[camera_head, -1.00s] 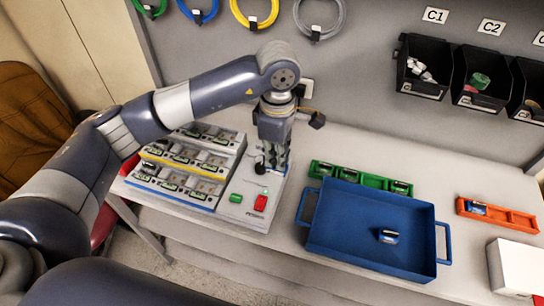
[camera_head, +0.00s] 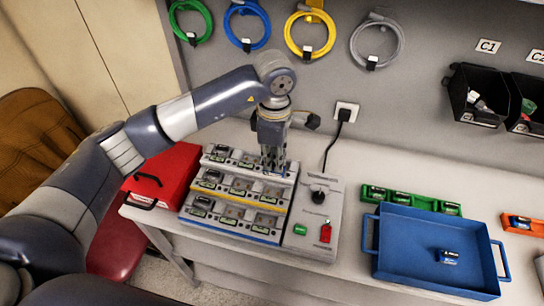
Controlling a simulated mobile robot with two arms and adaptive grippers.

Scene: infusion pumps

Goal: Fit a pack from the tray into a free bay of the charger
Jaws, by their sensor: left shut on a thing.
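The charger is a stepped three-tier unit with white, yellow and blue edges (camera_head: 233,232). Its bays hold several packs, some with green lit fronts. My left gripper (camera_head: 272,163) points down at the right end of the charger's top tier. Its fingers are closed on what seems to be a pack, which is mostly hidden between them. I cannot tell whether the held pack touches the bay. The blue tray (camera_head: 405,262) stands to the right with one blue-and-silver pack (camera_head: 448,257) lying in it. My right gripper is not in view.
A control panel (camera_head: 300,240) with a black knob, green button and red switch adjoins the charger. A red box (camera_head: 165,172) stands left. Green (camera_head: 412,198) and orange (camera_head: 520,228) holders sit behind and right of the tray. Cables hang on the wall; dark bins (camera_head: 478,95) are at right.

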